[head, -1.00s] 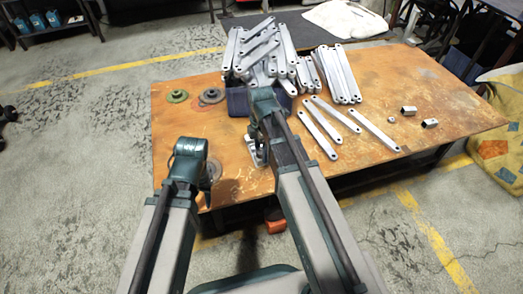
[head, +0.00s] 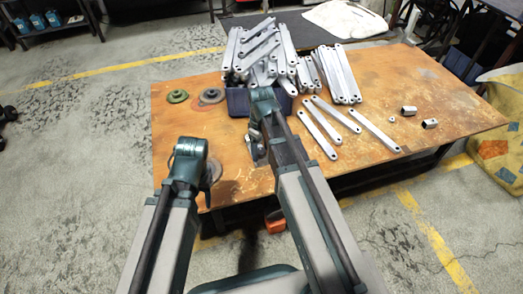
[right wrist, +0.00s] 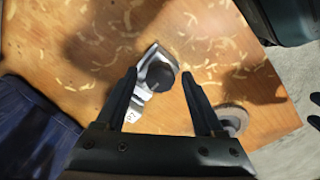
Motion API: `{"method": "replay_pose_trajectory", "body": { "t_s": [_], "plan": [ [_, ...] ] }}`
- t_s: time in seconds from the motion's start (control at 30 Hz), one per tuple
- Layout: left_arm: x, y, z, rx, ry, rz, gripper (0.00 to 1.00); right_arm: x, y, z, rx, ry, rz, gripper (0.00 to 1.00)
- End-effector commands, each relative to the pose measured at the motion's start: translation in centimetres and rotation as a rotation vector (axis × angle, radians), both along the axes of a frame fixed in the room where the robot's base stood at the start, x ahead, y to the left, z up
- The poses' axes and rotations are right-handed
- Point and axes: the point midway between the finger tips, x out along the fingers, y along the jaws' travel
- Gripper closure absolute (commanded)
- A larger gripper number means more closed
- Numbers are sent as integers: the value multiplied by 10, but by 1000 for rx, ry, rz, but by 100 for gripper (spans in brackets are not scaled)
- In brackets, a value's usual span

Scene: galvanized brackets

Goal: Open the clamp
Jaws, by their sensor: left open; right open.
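The clamp, a silver metal piece with a dark round part (right wrist: 160,76), lies on the wooden table top in the right wrist view. My right gripper (right wrist: 158,74) is open, with its fingertips on either side of the clamp's upper part; whether they touch it I cannot tell. In the head view the clamp (head: 258,151) shows only partly beside my right arm, which hides most of that gripper. My left gripper (head: 213,177) is small and partly hidden below its arm, over the table's front left corner, open, with nothing seen in it.
A dark blue bin (head: 238,102) heaped with galvanized brackets (head: 262,45) stands behind my right arm. More brackets (head: 340,75) lie to its right, with small metal pieces (head: 430,123) beyond. A green disc (head: 177,96) and grey disc (head: 212,96) lie left.

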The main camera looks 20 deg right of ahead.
Motion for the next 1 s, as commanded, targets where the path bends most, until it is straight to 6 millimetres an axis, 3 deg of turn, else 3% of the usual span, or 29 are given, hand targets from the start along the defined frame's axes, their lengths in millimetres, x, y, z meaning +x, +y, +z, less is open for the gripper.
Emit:
{"method": "replay_pose_trajectory", "body": {
  "t_s": [0.5, 0.93, 1.0],
  "plan": [
    [0, 0, 0, 0, 0, 0, 50, 0, 0, 0, 0, 0, -481, 30],
    [0, 0, 0, 0, 0, 0, 50, 0, 0, 0, 0, 0, -518, 30],
    [0, 0, 0, 0, 0, 0, 50, 0, 0, 0, 0, 0, -517, 39]
  ]
}}
